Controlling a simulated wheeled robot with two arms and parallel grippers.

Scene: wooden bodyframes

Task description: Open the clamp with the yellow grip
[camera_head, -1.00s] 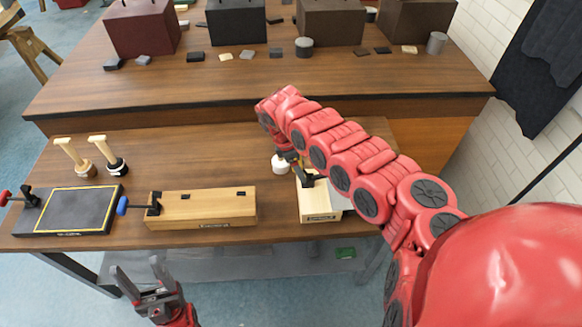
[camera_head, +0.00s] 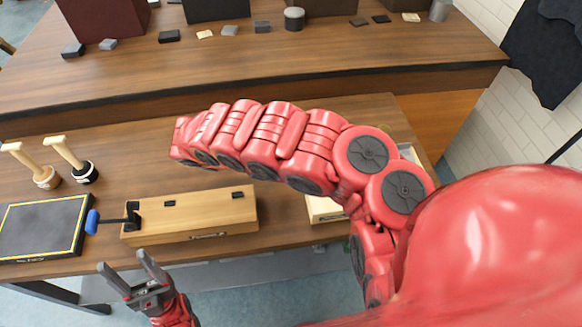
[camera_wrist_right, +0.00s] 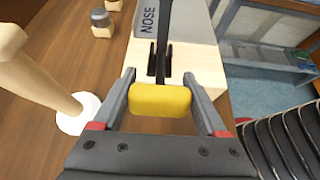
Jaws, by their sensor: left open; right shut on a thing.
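The yellow grip (camera_wrist_right: 160,99) sits at the end of a black clamp lever (camera_wrist_right: 164,40) in the right wrist view. The clamp's black base (camera_wrist_right: 152,62) is on a pale wooden block with a grey panel (camera_wrist_right: 175,20) marked "NOSE". My right gripper (camera_wrist_right: 160,88) is shut on the yellow grip, one finger on each side. In the head view my right arm hides this gripper and the clamp; only part of the pale block (camera_head: 325,209) shows. My left gripper (camera_head: 128,275) is open and empty, in front of the table's near edge.
A wooden block (camera_head: 190,218) has a clamp with a blue grip (camera_head: 92,222). A dark yellow-lined board (camera_head: 40,228) lies left of it. Wooden-handled stamps stand behind. In the right wrist view, a wooden-handled tool (camera_wrist_right: 80,113) stands close to my gripper's left.

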